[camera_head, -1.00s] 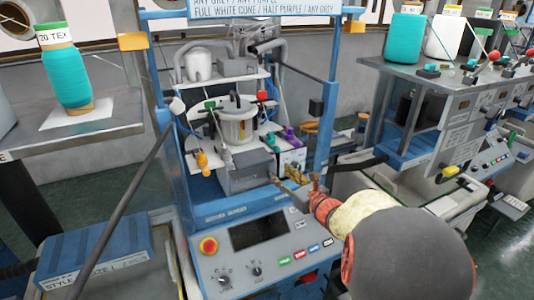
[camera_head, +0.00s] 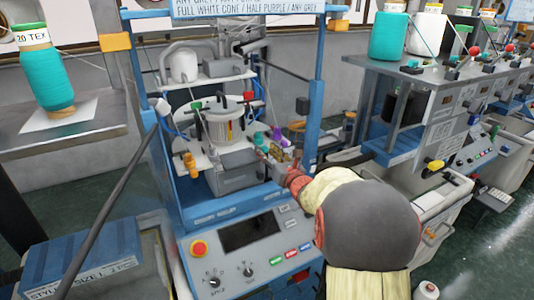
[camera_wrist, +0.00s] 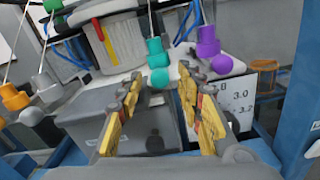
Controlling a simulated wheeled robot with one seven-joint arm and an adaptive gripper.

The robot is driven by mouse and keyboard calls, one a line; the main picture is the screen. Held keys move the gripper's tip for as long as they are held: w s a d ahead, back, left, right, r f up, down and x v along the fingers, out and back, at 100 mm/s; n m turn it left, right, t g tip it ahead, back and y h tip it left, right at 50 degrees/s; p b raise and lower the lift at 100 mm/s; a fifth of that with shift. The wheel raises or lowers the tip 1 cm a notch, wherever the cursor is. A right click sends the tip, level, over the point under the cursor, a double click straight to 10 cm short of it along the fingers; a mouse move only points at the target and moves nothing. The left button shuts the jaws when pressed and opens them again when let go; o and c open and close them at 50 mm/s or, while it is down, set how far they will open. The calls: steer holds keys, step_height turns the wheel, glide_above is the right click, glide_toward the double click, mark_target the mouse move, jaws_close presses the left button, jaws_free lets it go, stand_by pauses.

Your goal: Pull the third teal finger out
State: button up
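The teal finger (camera_wrist: 157,52) hangs from a thin rod at the front of the knitting machine, with a round teal ball at its lower end. It also shows small in the head view (camera_head: 258,138). My gripper (camera_wrist: 160,84) is open, its yellow-padded fingers pointing at the machine. In the wrist view the teal ball appears between the two fingertips. I cannot tell whether they touch it. My gripper in the head view (camera_head: 273,158) is just below the teal finger.
A purple finger (camera_wrist: 207,48) is close on the right, by the right fingertip. An orange finger (camera_wrist: 15,98) and a grey finger (camera_wrist: 42,84) are at left. A grey box (camera_wrist: 80,112) lies below. A white numbered panel (camera_wrist: 236,95) and blue post (camera_wrist: 298,115) stand at right.

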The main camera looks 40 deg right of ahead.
steer(key=c, duration=0.3)
jaws_close()
stand_by(0.7)
